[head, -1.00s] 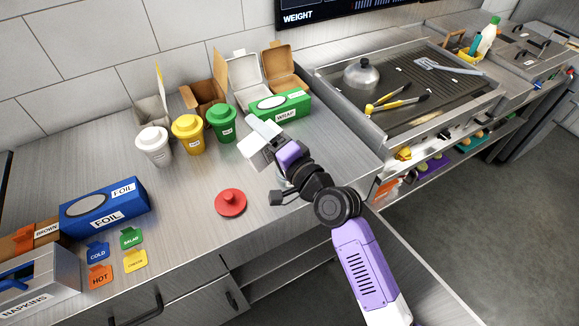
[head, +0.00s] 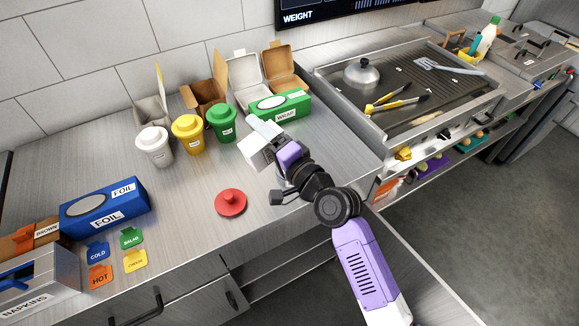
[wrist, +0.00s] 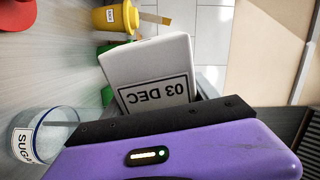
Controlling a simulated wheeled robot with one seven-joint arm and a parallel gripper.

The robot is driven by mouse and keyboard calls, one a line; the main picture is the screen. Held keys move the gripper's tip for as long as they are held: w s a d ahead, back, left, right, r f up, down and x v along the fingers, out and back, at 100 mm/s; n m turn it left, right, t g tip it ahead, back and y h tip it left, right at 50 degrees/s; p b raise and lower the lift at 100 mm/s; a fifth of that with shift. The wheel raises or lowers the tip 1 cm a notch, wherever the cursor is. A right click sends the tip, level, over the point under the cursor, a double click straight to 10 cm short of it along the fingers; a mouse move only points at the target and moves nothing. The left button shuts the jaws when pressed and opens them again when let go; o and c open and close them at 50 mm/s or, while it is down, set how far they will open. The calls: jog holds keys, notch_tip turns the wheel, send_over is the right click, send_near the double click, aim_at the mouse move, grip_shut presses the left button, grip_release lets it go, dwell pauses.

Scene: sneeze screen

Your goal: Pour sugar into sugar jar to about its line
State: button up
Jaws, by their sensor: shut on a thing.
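My gripper (head: 276,150) is shut on a white container (wrist: 148,62) labelled "03 DEC". The label is upside down in the wrist view. In the head view the container (head: 256,152) is held above the counter, partly hidden by my gripper. The clear sugar jar (wrist: 42,134), with a white label starting "SUG", stands at lower left in the wrist view, apart from the container. In the head view it is mostly hidden behind my arm. I cannot tell its fill level or see its line clearly. No falling sugar shows.
A red lid (head: 230,203) lies on the counter. White, yellow (head: 188,133) and green lidded cups stand behind, by open boxes and a green wrap box (head: 280,105). A blue foil box (head: 105,206) and small coloured tags are left. The griddle (head: 410,95) is right.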

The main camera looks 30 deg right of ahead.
jog(key=shift+d+f+m, duration=0.1)
jog(key=shift+f+m, duration=0.1)
jog(key=shift+m, duration=0.3)
dwell(1.6)
jog(key=shift+d+r+m+p, duration=0.2)
jog(key=shift+r+m+p, duration=0.1)
jog(key=shift+m+p, duration=0.55)
dwell(5.0)
